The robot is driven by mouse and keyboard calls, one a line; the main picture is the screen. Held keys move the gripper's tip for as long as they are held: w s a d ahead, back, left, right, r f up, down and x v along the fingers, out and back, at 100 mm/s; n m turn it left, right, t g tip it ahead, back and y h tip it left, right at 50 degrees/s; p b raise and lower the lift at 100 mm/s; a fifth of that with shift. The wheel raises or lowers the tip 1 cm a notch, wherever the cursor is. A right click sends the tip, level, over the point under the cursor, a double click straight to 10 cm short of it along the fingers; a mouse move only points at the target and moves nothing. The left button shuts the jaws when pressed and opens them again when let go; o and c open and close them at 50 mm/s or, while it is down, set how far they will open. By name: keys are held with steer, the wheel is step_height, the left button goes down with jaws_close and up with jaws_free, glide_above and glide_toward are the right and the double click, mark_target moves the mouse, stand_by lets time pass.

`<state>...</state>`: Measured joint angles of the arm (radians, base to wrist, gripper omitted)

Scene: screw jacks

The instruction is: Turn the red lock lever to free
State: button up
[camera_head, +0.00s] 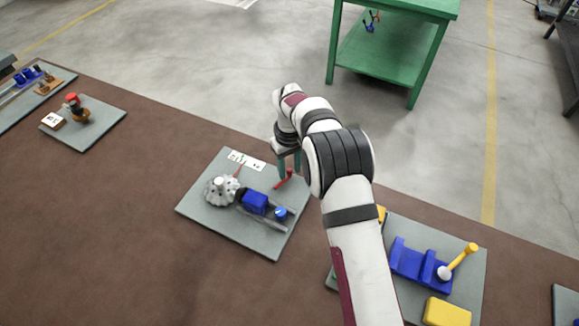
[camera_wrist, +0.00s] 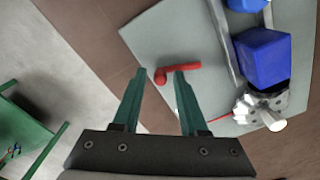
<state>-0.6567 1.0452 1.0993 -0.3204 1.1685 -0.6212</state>
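The red lock lever (camera_head: 286,180) lies near the right back edge of a grey plate (camera_head: 205,237). In the wrist view the red lever (camera_wrist: 188,67) is a short bar with a rounded knob at its left end. My gripper (camera_head: 290,167) points down above the lever, its two green fingers apart and empty. In the wrist view my gripper (camera_wrist: 159,73) has the lever's knob end showing between its fingertips, and the right fingertip overlaps the bar's lower edge. I cannot tell the height gap or whether they touch.
The same plate bears a blue block (camera_head: 255,202) on rails, a small blue knob (camera_head: 281,213), a grey holed disc (camera_head: 221,191) and a white card (camera_head: 246,160). A plate with a blue vise (camera_head: 408,262) and yellow handle stands right. A green table (camera_head: 395,55) is behind.

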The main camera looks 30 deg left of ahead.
mark_target(293, 199)
jaws_close()
steer(key=shift+d, duration=0.1)
steer(key=m, duration=0.1)
steer(key=s+d+m, duration=0.1)
steer(key=m, duration=0.1)
steer(key=shift+d+m, duration=0.15)
steer(key=shift+m, duration=0.15)
steer(key=m, duration=0.1)
steer(key=s+d+m, duration=0.1)
steer(key=m, duration=0.1)
steer(key=shift+d+m, duration=0.1)
steer(key=shift+m, duration=0.2)
steer(key=s+m, duration=0.1)
steer(key=m, duration=0.2)
steer(key=shift+s+d+m, duration=0.3)
steer(key=shift+s+d, duration=0.05)
steer(key=shift+s+d+m, duration=0.1)
steer(key=shift+s+m, duration=0.25)
steer(key=shift+m, duration=0.45)
steer(key=shift+s+m, duration=0.35)
steer(key=shift+m, duration=0.45)
steer(key=shift+s, duration=0.1)
steer(key=shift+o, duration=0.9)
jaws_free()
